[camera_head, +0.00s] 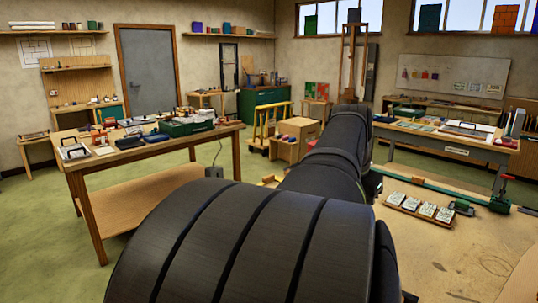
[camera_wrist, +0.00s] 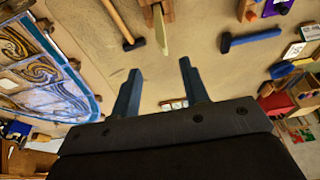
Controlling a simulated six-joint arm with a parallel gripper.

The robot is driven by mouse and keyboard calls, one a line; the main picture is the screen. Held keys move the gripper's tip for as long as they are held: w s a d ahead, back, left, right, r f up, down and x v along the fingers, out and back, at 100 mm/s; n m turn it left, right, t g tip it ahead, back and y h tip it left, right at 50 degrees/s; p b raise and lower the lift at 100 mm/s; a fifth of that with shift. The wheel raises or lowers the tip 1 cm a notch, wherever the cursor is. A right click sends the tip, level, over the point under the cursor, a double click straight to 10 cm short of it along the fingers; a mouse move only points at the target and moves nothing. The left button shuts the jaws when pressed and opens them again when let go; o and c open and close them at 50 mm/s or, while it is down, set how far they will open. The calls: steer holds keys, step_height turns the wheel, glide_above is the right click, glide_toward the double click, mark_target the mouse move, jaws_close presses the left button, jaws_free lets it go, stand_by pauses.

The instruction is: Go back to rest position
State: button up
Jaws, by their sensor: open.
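My gripper (camera_wrist: 160,88) shows in the wrist view with its two blue-grey fingers apart and nothing between them. It hangs above a tan bench top (camera_wrist: 172,68). A leaded panel (camera_wrist: 45,70) with swirled amber and blue-white glass lies at the left of the wrist view, apart from the fingers. In the head view my dark arm covers the middle and lower part of the picture. The gripper itself is hidden there, and the leaded panel is not visible.

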steer(key=x, duration=1.4)
step_height(320, 180, up, 10)
steer(key=shift+f, duration=0.25)
steer(key=w+a+f+n+y, duration=0.1)
steer(key=w+a+f+n, duration=0.2)
steer(key=a, duration=0.4)
steer(key=w+a+f+n+t+y, duration=0.1)
steer(key=w+a+f+n, duration=0.2)
steer(key=a, duration=0.4)
steer(key=w+a+f+n, duration=0.1)
steer(key=w+a+n, duration=0.2)
steer(key=w+a, duration=0.35)
steer(key=shift+m, duration=0.4)
steer(key=shift+s+d+r, duration=0.2)
steer(key=shift+s+d, duration=0.45)
steer(key=shift+d, duration=0.25)
steer(key=shift+s+d+r, duration=0.2)
steer(key=shift+s+d, duration=0.5)
steer(key=shift+d, duration=0.2)
